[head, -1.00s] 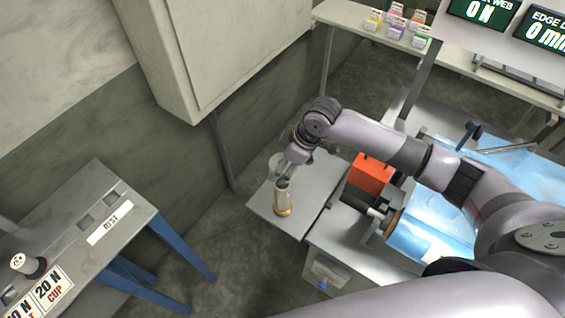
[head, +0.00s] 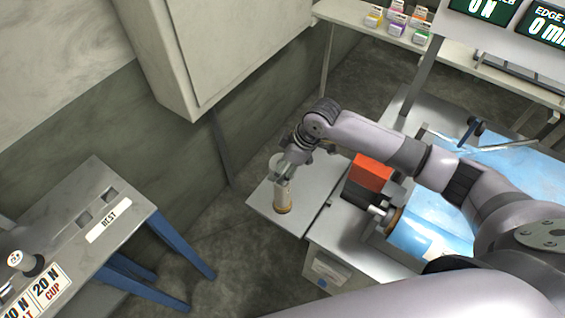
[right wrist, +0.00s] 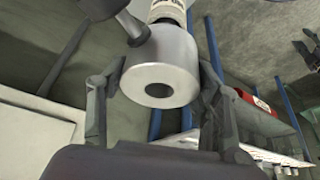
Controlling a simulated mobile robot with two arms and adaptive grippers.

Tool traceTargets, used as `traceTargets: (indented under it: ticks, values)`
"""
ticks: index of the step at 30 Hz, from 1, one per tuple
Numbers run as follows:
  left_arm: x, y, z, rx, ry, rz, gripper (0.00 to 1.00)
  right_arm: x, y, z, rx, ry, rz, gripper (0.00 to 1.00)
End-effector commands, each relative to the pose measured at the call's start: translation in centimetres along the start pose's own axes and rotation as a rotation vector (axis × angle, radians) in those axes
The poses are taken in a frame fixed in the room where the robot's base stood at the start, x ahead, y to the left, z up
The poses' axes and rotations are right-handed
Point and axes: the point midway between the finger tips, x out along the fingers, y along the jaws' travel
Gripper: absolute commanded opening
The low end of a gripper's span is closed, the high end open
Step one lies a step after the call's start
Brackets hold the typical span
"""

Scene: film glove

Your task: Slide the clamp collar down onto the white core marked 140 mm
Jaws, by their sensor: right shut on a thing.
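The white core (head: 284,198) stands upright on a small grey table in the head view, with a tan ring at its foot. My right gripper (head: 286,172) is at the core's upper end. In the right wrist view the clamp collar (right wrist: 178,52), a grey metal cylinder with a round dark hole and a knob at its side, sits between the fingers of my right gripper (right wrist: 160,100). The white core (right wrist: 168,10) with dark lettering shows directly beyond the collar. I cannot tell how far the collar is around it. My left gripper is not in view.
An orange-red box (head: 371,172) and a machine with a blue film roll (head: 418,238) stand right of the core. A grey bench (head: 75,225) with blue legs is at the left. A wall cabinet (head: 225,45) hangs behind. Bare floor separates the bench from the table.

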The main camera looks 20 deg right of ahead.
Motion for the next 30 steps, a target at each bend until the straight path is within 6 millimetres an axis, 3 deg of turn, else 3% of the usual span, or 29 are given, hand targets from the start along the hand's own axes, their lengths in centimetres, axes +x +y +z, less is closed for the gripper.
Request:
traceTargets:
  ticks: [30]
  values:
    - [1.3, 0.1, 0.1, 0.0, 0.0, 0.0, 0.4, 2.3, 0.0, 0.9, 0.0, 0.003, 0.0, 0.11]
